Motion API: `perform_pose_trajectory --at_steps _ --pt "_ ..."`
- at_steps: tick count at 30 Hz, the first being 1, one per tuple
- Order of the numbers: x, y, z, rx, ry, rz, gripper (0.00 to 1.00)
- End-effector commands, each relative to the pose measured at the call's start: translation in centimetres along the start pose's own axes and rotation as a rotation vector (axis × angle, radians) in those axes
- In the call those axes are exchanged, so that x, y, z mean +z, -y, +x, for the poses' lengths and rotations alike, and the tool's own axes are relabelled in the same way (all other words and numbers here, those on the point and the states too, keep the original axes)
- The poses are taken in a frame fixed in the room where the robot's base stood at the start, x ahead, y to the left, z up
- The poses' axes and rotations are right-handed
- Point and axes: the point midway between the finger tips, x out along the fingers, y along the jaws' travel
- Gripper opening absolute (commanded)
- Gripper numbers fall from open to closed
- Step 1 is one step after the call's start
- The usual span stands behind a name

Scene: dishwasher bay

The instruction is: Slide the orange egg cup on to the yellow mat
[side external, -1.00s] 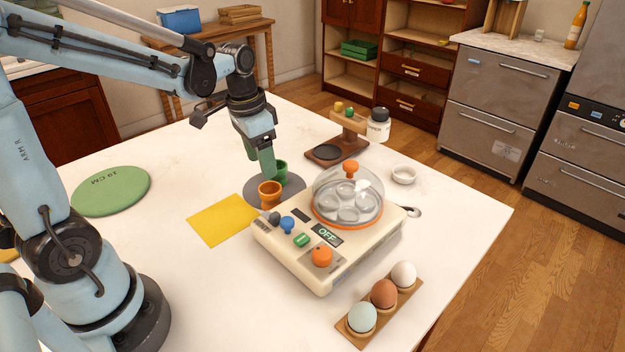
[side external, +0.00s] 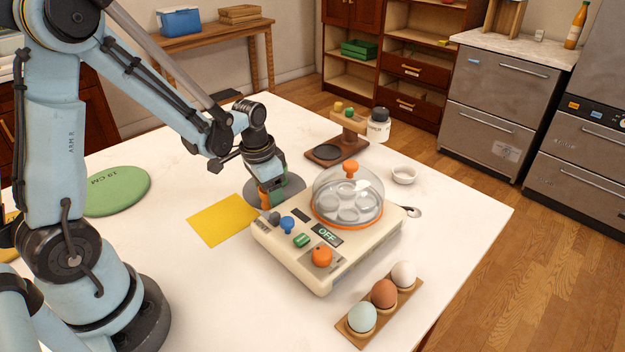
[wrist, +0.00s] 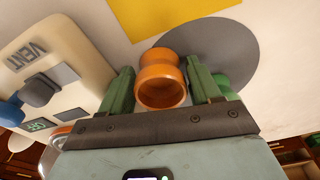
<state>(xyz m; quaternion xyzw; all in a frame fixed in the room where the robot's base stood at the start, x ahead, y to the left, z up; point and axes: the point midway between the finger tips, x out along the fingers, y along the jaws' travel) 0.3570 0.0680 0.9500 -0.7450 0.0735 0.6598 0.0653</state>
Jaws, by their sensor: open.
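The orange egg cup (wrist: 162,82) stands on a grey round mat (wrist: 238,50), between the two green fingers of my gripper (wrist: 160,70) in the wrist view. The fingers are open, with a small gap showing on each side of the cup. In the side view my gripper (side external: 272,198) is low over the grey mat and hides most of the orange egg cup (side external: 264,194). The yellow mat (side external: 222,220) lies flat and bare to the left of the grey mat. It also shows at the top of the wrist view (wrist: 165,15).
The cream egg cooker (side external: 290,262) with a clear dome stands right of the grey mat, near the yellow mat's corner. A green disc (side external: 118,190) lies at left.

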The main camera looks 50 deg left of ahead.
Motion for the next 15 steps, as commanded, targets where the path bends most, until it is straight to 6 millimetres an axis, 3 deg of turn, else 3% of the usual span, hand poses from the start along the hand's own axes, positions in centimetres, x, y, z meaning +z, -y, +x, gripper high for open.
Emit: perform_pose_trajectory --at_steps 6,13,15 --pt "0.00 0.00 0.00 0.000 0.000 0.000 0.63" --pt "0.00 0.00 -0.01 0.000 0.000 0.000 0.27" --pt "0.00 0.00 -0.01 0.000 0.000 0.000 0.23"
